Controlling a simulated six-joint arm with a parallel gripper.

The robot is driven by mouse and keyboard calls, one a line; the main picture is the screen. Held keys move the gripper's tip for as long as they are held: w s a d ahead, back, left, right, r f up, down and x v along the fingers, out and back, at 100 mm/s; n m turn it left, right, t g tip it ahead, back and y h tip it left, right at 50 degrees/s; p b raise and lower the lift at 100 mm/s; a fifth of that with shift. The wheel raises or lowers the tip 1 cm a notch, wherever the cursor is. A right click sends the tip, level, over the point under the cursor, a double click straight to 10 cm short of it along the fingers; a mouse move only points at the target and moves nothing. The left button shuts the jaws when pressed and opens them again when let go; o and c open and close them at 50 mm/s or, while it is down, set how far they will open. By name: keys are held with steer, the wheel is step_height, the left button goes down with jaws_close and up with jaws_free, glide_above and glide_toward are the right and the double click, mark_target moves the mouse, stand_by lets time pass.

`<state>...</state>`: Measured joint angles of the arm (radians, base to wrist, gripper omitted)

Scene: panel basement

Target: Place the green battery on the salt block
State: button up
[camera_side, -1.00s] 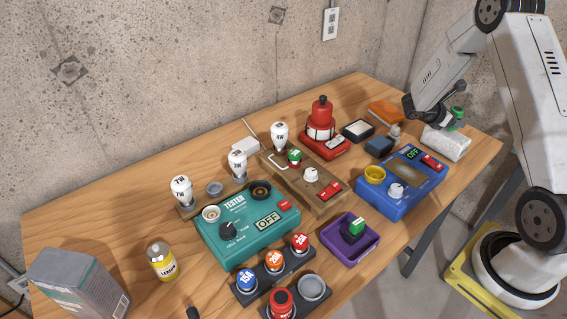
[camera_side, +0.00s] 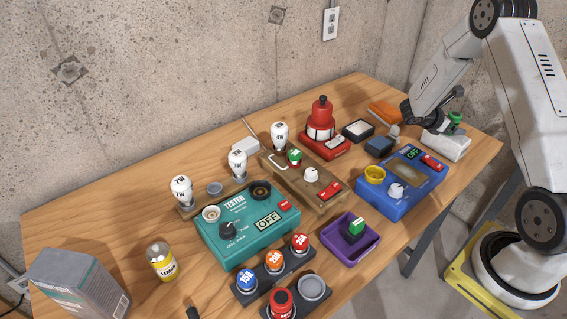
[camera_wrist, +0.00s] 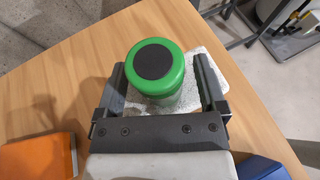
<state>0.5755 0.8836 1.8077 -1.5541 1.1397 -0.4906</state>
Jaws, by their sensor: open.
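The green battery (camera_wrist: 155,67) stands upright between my fingers in the wrist view, with a green top and a dark round cap. In the side view the green battery (camera_side: 455,118) shows at the far right, over the salt block. The salt block (camera_side: 449,146) is a white, rough slab on the table; its bright surface shows around the battery in the wrist view (camera_wrist: 207,45). My gripper (camera_wrist: 163,80) is open, one finger on each side of the battery, with a gap visible at the right. The contact under the battery is hidden.
An orange block (camera_side: 386,111) and a dark blue block (camera_side: 379,147) lie left of the salt block. A blue device (camera_side: 400,182) stands in front. A purple tray (camera_side: 340,252) holds a green-topped piece. The table's right edge is close to the salt block.

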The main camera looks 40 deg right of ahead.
steer(key=shift+r, duration=0.1)
steer(key=shift+w+a+r, duration=0.25)
steer(key=shift+a, duration=0.2)
steer(key=v, duration=1.1)
steer(key=shift+f, duration=0.1)
steer(key=s+a+m+t+y, duration=0.1)
steer(key=a+m+y, duration=0.1)
steer(key=a, duration=0.3)
steer(key=s+a+m+y, duration=0.1)
steer(key=a+m+y, duration=0.1)
steer(key=a, duration=0.3)
steer(key=s+a+f+m+t+y, duration=0.1)
steer(key=s+a+m+y, duration=0.1)
steer(key=a, duration=0.3)
steer(key=shift+a+t+y, duration=0.1)
steer(key=shift+t+y, duration=0.2)
steer(key=shift+y, duration=0.3)
steer(key=s+a+r+m+t+y, duration=0.2)
steer(key=a+m+t+y, duration=0.3)
steer(key=a, duration=0.8)
steer(key=shift+s+a+m, duration=0.25)
steer(key=shift+s+m, duration=0.05)
steer(key=shift+m, duration=1)
